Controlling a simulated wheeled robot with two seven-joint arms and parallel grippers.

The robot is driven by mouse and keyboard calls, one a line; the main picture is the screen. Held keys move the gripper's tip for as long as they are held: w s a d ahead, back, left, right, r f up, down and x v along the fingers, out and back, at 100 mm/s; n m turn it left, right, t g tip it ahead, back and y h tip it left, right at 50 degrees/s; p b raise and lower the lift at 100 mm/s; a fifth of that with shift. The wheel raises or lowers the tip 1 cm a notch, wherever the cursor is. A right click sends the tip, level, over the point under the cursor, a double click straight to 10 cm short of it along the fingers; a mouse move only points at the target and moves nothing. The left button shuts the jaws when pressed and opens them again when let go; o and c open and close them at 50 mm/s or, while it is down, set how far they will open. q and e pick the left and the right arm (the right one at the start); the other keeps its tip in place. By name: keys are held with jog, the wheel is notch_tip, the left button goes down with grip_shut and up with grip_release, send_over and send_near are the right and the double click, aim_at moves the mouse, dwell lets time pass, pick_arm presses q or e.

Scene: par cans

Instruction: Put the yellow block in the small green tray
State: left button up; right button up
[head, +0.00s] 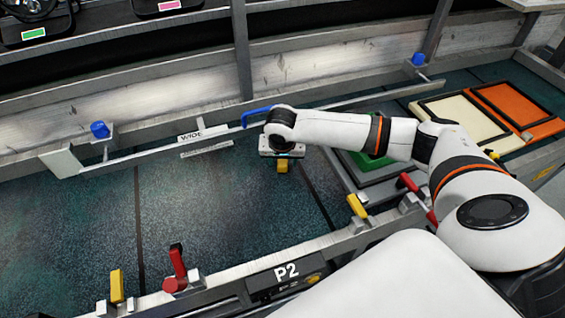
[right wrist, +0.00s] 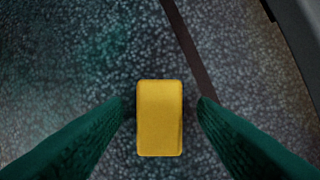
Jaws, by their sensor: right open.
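The yellow block (head: 283,166) lies on the dark speckled deck, just under my right gripper (head: 282,155). In the right wrist view the yellow block (right wrist: 160,118) sits between the two green fingers of my right gripper (right wrist: 163,110), with a gap on each side. The gripper is open and points down at the block. The small green tray (head: 368,160) shows only in part, to the right of the block, behind my right forearm. My left gripper is not in view.
A rail with a blue handle (head: 257,113) runs behind my right gripper. Orange (head: 520,108) and cream (head: 462,118) panels lie at the right. Red (head: 177,262) and yellow (head: 117,286) levers line the front edge. The deck left of the block is clear.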

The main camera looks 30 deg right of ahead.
jog(key=c, duration=1.1)
